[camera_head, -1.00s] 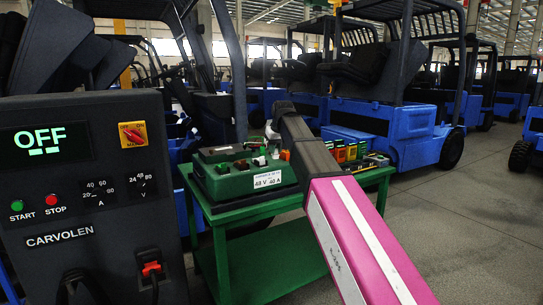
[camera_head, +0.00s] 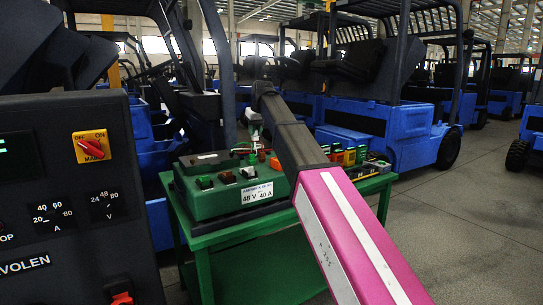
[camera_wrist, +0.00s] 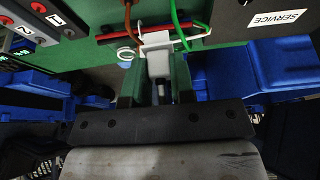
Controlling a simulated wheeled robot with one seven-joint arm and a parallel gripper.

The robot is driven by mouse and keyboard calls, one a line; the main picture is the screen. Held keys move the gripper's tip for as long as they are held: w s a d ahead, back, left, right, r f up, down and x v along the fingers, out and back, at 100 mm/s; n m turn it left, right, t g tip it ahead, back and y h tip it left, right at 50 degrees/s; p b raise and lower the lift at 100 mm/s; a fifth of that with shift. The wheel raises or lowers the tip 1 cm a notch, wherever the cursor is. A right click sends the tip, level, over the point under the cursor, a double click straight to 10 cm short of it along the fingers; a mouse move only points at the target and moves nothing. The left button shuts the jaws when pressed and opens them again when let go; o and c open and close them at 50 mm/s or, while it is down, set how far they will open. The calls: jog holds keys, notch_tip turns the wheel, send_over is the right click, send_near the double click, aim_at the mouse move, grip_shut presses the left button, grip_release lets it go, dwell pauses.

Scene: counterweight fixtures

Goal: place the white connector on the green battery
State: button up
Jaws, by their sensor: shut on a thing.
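The green battery (camera_head: 222,201), labelled 48 V 40 A, sits on a green table (camera_head: 242,232) in the head view. Several dark and coloured parts stand on its top. My gripper (camera_wrist: 158,85) is shut on the white connector (camera_wrist: 158,58), seen in the wrist view with brown and green cables beside it. In the head view the pale connector (camera_head: 254,131) hangs below my dark wrist, above the battery's rear right part. It appears apart from the battery top. My arm hides part of the battery's right side.
A black charger panel (camera_head: 70,190) with a red knob stands close at the left. Several small coloured blocks (camera_head: 349,156) are on the table right of my arm. Blue forklifts (camera_head: 385,130) stand behind.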

jog(key=d+f, duration=0.2)
jog(key=d, duration=0.1)
jog(key=w+d+f, duration=0.1)
jog(key=d+f, duration=0.1)
jog(key=d, duration=0.1)
jog(key=w+d+f, duration=0.1)
jog(key=d, duration=0.2)
jog(key=shift+w+d+f, duration=0.1)
jog(key=shift+w+f, duration=0.05)
jog(key=shift+f, duration=0.25)
jog(key=shift+d+f, duration=0.1)
jog(key=shift+f, duration=1.95)
jog(key=shift+f, duration=0.1)
jog(key=o, duration=0.6)
jog(key=shift+o, duration=0.2)
jog(key=v, duration=1.2)
